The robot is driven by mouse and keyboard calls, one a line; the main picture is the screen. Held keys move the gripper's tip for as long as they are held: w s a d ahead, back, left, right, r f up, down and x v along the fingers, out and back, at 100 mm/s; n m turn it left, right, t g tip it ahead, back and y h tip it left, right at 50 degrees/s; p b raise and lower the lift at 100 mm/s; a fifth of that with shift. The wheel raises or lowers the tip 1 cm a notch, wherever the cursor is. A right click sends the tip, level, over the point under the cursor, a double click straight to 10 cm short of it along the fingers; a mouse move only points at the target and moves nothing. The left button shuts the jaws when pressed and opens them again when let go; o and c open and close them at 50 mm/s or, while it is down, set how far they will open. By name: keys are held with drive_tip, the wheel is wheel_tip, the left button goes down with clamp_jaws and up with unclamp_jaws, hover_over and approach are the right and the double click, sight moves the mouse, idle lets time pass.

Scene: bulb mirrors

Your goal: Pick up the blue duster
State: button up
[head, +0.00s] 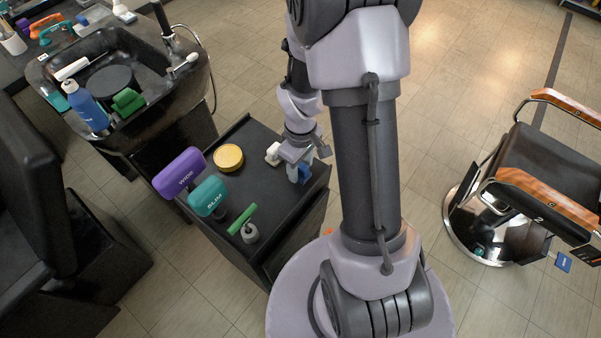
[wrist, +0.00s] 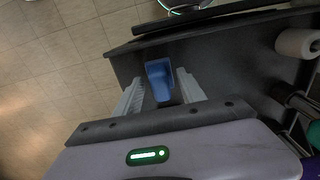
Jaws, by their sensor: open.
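A blue object (head: 305,173), which I take to be the blue duster, is at the right end of the black cart top, partly hidden by my gripper (head: 297,158). In the wrist view the blue duster (wrist: 160,76) shows as a short blue block between the two pale fingers. My gripper (wrist: 160,82) is open, with one finger on each side of it. Gaps show between the duster and both fingers. Its lower part and what it rests on are hard to make out.
The black cart (head: 275,205) also bears a yellow round tin (head: 228,157), a cream item (head: 273,153), a green-topped tool (head: 242,219), a purple WIDE piece (head: 180,173) and a teal SLIM piece (head: 208,195). A salon chair (head: 550,170) stands right; a sink (head: 180,100) is left.

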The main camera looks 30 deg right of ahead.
sight(301, 165)
drive_tip(key=shift+r, duration=0.15)
drive_tip(key=shift+c, duration=1.1)
clamp_jaws()
drive_tip(key=shift+r, duration=0.25)
wheel_tip(301, 165, up, 3)
drive_tip(key=shift+r+p, duration=0.2)
drive_tip(key=shift+p, duration=0.85)
drive_tip(key=s+a+b, duration=0.2)
drive_tip(key=s+b, duration=0.5)
drive_tip(key=s+a+r+b, duration=0.1)
drive_tip(key=s+a+b, duration=0.1)
drive_tip(key=s+b, duration=0.5)
drive_tip(key=shift+s+a, duration=0.35)
drive_tip(key=shift+s, duration=0.3)
